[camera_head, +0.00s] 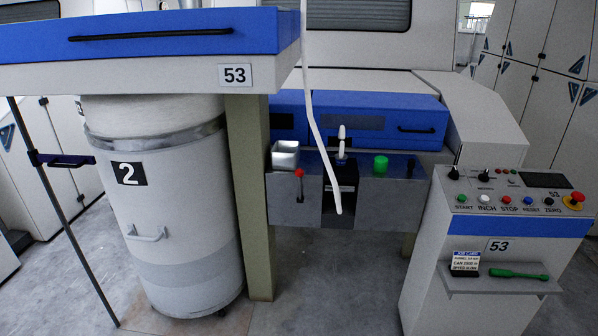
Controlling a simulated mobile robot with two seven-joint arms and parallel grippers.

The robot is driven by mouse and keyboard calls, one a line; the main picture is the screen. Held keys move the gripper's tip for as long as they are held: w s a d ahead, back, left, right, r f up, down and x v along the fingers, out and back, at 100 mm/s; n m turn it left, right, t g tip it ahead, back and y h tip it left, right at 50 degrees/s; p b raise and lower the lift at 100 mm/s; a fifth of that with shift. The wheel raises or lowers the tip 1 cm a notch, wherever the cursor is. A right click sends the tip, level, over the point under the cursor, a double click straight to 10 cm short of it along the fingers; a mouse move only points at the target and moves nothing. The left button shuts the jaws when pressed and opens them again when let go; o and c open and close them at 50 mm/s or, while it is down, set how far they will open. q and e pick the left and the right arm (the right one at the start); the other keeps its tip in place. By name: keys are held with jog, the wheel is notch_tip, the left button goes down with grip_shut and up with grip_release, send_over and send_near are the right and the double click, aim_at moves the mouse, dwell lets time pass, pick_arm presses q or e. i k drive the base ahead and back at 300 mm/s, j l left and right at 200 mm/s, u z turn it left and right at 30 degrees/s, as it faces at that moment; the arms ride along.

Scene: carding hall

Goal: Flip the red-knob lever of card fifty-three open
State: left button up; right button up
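The red-knob lever (299,173) is on the front of the grey box under the blue covers of card fifty-three. Its red knob is at the top and a thin dark stem runs down from it, close to upright. Neither of my grippers shows in the head view, and nothing touches the lever.
A metal cup (285,155) sits just above the lever. A white sliver (316,130) hangs right of it, near a green knob (381,164). A beige post (250,190) and white can 2 (180,245) stand left. A control console (490,250) stands right.

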aim_at(299, 173)
jog(key=i+j+z, duration=0.15)
jog(key=i, duration=0.35)
jog(key=i+j+z, duration=0.1)
jog(key=i+j, duration=0.15)
jog(key=i, duration=0.25)
jog(key=i+j+z, duration=0.15)
jog(key=i+j, duration=0.15)
jog(key=i, duration=0.2)
jog(key=i+j+z, duration=0.15)
jog(key=i+j, duration=0.15)
jog(key=i, duration=0.15)
